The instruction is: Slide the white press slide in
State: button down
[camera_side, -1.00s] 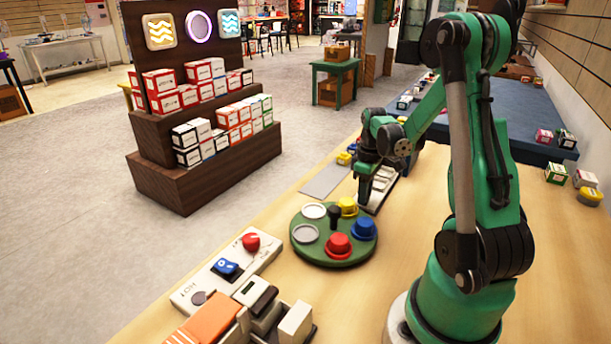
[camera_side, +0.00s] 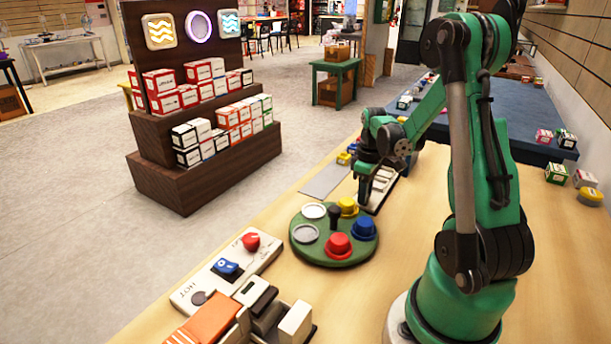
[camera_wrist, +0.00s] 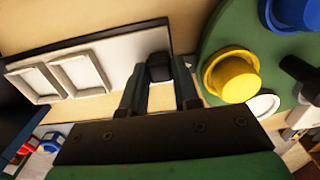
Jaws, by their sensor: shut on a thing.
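A dark-edged board (camera_wrist: 30,64) holds two white frames (camera_wrist: 82,73) and a white slide piece (camera_wrist: 152,68), which I take for the press slide. The slide has a dark knob (camera_wrist: 159,66). In the wrist view my gripper (camera_wrist: 159,86) has its two fingers on either side of this knob, shut on it. The white frames lie to the left of the fingers. In the side view my gripper (camera_side: 366,190) points down at the board, beyond the round green turntable, and hides part of the slide.
The green turntable (camera_side: 300,247) stands close by, with yellow (camera_wrist: 232,77), blue (camera_side: 363,228) and red (camera_side: 338,245) knobs. A white panel (camera_side: 205,283) with a red button and orange and white blocks (camera_side: 210,322) lie at the near end. The table's right middle is clear.

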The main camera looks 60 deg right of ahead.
jog(key=d, duration=1.3)
jog(key=shift+d, duration=0.25)
jog(key=c, duration=0.6)
grip_release()
jog(key=shift+c, duration=0.2)
jog(key=shift+r, duration=2.85)
jog(key=shift+r, duration=2.5)
grip_shut()
